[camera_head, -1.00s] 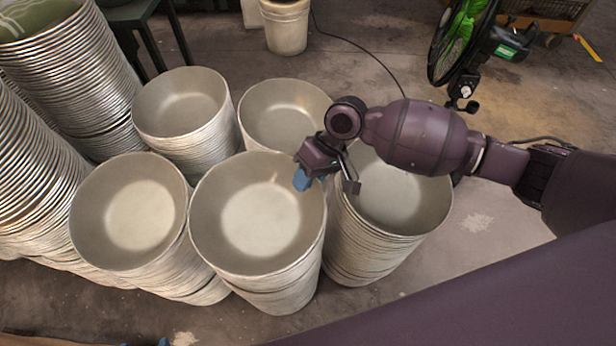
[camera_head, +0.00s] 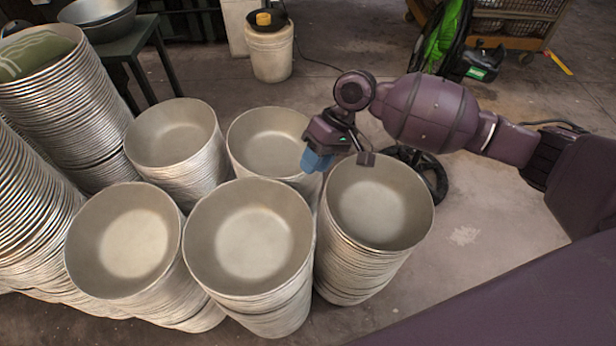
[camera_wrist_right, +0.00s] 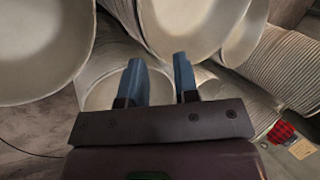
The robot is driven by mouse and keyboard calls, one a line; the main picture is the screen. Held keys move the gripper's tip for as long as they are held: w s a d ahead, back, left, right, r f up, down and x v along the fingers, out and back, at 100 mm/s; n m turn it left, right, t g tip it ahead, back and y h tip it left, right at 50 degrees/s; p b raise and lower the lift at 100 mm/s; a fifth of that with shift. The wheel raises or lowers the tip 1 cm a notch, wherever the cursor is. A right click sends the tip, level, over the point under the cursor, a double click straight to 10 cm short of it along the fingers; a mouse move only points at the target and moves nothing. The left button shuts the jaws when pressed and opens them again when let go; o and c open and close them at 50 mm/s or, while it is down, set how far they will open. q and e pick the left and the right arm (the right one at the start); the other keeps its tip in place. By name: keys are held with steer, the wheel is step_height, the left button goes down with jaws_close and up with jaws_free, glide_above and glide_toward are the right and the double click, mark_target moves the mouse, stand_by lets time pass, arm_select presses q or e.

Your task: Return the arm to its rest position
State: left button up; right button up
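My right arm reaches in from the right in the head view. My right gripper (camera_head: 340,160) hangs above the bowl stacks, between the back middle stack (camera_head: 270,142) and the right stack (camera_head: 376,203). In the right wrist view, its two blue fingers (camera_wrist_right: 160,82) stand apart with nothing between them, and stacked bowls lie beyond. The front middle stack (camera_head: 248,240) is below and to the left of the gripper. My left gripper is not in view.
More stacks stand at the left, including the front left stack (camera_head: 124,232) and back left stack (camera_head: 172,135). A green table (camera_head: 125,48), a bucket (camera_head: 270,50) and a wheeled green fan (camera_head: 440,50) stand behind.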

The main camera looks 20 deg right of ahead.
steer(key=shift+w+d+r, duration=0.1)
steer(key=shift+d+r, duration=0.25)
steer(key=shift+r, duration=0.15)
